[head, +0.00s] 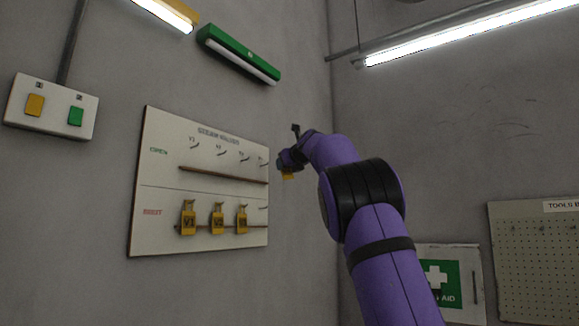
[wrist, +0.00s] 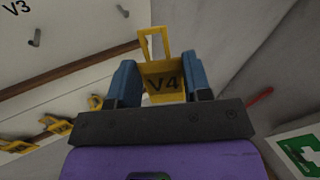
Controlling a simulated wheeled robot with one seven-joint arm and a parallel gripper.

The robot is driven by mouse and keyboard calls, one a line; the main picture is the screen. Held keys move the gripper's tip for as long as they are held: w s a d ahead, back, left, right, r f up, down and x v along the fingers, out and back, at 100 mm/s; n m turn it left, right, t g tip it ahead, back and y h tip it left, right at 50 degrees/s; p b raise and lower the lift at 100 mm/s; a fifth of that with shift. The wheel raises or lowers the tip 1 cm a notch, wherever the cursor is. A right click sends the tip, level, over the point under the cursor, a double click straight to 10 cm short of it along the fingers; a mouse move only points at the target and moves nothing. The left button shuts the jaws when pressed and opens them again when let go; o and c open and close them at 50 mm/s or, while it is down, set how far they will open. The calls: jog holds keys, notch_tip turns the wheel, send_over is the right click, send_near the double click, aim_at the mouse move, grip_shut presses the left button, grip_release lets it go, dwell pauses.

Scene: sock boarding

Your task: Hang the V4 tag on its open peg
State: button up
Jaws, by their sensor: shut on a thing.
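The yellow V4 tag (wrist: 165,82) is between the blue fingers of my gripper (wrist: 162,74) in the wrist view, its loop pointing up and away. In the head view my gripper (head: 289,163) is just right of the board's right edge, and a small yellow part of the tag (head: 288,176) shows below it. The white board (head: 160,215) has a green-labelled upper row of pegs. The rightmost upper peg (head: 264,163) is bare. In the wrist view a bare peg (wrist: 123,10) stands above and left of the tag, right of the V3 peg (wrist: 35,39). The tag is apart from the pegs.
Three yellow tags, including V1 (head: 188,220) and V2 (head: 217,221), hang in the lower row. A brown ledge (head: 225,175) runs below the upper pegs. The room corner and right wall (head: 430,150) are close to my arm. A first-aid box (head: 450,275) is lower right.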

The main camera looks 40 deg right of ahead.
jog(key=shift+w+a+f, duration=0.25)
jog(key=shift+w+a, duration=0.25)
jog(key=shift+w, duration=0.85)
jog(key=shift+w+a+f, duration=0.3)
jog(key=shift+w+a, duration=0.15)
jog(key=shift+w, duration=0.9)
jog(key=shift+w+a+f, duration=0.25)
jog(key=shift+w+a, duration=0.25)
jog(key=shift+w, duration=0.85)
jog(key=o, duration=1)
jog(key=shift+s, duration=0.1)
jog(key=shift+s+a+r, duration=0.2)
jog(key=shift+s+a, duration=0.05)
jog(key=shift+s, duration=1.5)
jog(key=shift+s+a+r, duration=0.15)
jog(key=shift+s+a, duration=0.15)
jog(key=shift+s, duration=1.45)
jog(key=shift+s+a+r, duration=0.2)
jog(key=shift+s+a, duration=0.05)
jog(key=shift+s, duration=1.5)
